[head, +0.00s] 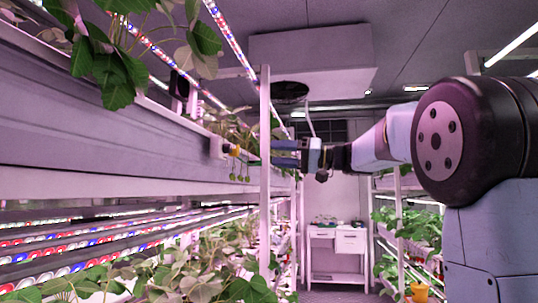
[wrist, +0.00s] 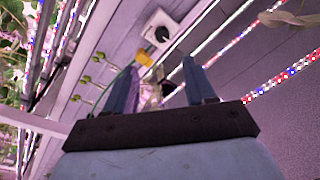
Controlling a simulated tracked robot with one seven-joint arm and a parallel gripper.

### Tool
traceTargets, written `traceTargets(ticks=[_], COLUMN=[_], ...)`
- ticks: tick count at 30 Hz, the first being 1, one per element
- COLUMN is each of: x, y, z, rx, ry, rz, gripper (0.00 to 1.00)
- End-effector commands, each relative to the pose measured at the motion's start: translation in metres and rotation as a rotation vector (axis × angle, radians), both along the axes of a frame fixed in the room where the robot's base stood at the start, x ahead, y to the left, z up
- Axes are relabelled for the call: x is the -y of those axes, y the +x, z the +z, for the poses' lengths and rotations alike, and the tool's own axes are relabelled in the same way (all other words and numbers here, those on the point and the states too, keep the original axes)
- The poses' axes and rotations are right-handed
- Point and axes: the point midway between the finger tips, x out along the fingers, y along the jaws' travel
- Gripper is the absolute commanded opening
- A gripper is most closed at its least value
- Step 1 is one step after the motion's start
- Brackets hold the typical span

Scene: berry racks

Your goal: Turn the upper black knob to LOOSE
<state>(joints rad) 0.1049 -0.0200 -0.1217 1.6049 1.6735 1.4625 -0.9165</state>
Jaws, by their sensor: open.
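A black knob (wrist: 162,34) on a square white plate (wrist: 153,22) is fixed to the face of the grey rack beam in the wrist view. A white box (head: 216,148) on the beam shows in the head view, but the knob's marks are too small to read. My gripper (wrist: 158,66) is open and empty, with its two blue fingers apart and short of the knob. In the head view my gripper (head: 273,153) points left towards the beam, beside a white upright post.
A yellow piece (head: 234,151) sits next to the white box, with several green berries (head: 240,178) hanging below. The white post (head: 265,170) stands close to my fingers. Strawberry leaves (head: 200,280) and LED strips fill the lower shelf. A white desk (head: 336,240) stands far back.

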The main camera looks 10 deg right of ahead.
Motion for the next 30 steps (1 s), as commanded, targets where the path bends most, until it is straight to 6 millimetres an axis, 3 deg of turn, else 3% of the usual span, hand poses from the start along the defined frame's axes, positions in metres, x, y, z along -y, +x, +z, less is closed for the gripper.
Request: traceTargets(ticks=[14,24,30], x=[0.004,0.005,0.003], y=[-0.002,-0.004,-0.005], z=[0.000,0.015,0.019], rx=[0.023,0.441,0.575], ry=[-0.013,-0.239,-0.310], rz=[-0.003,-0.041,-0.044], gripper=[0.55,0.55,0.55])
